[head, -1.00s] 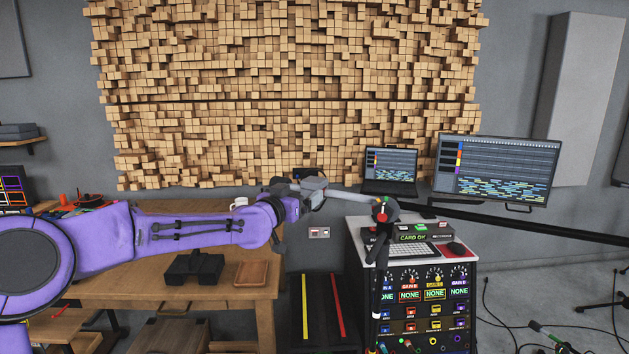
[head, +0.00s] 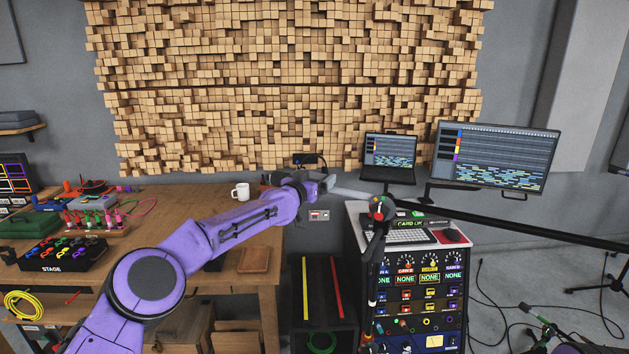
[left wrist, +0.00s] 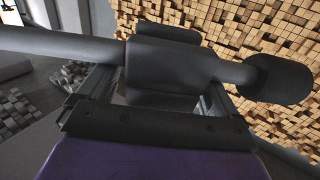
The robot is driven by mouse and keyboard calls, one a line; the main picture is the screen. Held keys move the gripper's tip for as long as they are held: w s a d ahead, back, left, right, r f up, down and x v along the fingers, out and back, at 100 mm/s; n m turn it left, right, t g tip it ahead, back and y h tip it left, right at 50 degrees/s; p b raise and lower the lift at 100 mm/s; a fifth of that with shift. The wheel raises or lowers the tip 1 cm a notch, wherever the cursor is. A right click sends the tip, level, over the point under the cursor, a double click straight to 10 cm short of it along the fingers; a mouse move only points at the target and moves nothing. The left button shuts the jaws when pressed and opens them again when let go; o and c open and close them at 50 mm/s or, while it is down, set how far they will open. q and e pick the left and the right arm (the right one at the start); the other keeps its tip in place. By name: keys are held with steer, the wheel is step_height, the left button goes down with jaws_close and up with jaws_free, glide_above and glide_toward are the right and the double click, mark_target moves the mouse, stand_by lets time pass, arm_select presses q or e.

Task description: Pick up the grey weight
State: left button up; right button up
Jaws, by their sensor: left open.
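In the left wrist view a grey bar crosses above my left gripper (left wrist: 158,100). A thick dark grey cylinder (left wrist: 276,79) at the bar's right end looks like the grey weight. A wider grey block on the bar stands in front of the gripper's middle. The jaws are open, and it is unclear whether any finger touches the bar or block. In the head view my left gripper (head: 326,184) is at the left end of the grey bar (head: 352,192); the cylinder cannot be made out there. My right gripper is not in view.
A black boom (head: 520,224) runs right from a stand joint (head: 379,208) beside the bar. A rack (head: 415,290) with a keyboard stands below. A wooden table (head: 215,197) with a white mug (head: 240,191) lies left. Screens stand behind.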

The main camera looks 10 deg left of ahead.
arm_select(q)
steer(key=shift+f, duration=0.2)
steer(key=c, duration=1.5)
step_height(320, 180, up, 3)
steer(key=shift+w+a+f+b, duration=0.1)
steer(key=shift+w+f+b, duration=0.05)
steer(key=shift+b, duration=0.3)
steer(key=s+d+r+b, duration=0.3)
steer(key=s+r+b, duration=0.6)
steer(key=s, duration=0.4)
steer(key=shift+s+r+p, duration=0.2)
steer(key=shift+r+p, duration=1.7)
steer(key=shift+r, duration=0.25)
steer(key=shift+s+r+p, duration=0.2)
steer(key=shift+r+p, duration=1.65)
steer(key=shift+r, duration=0.3)
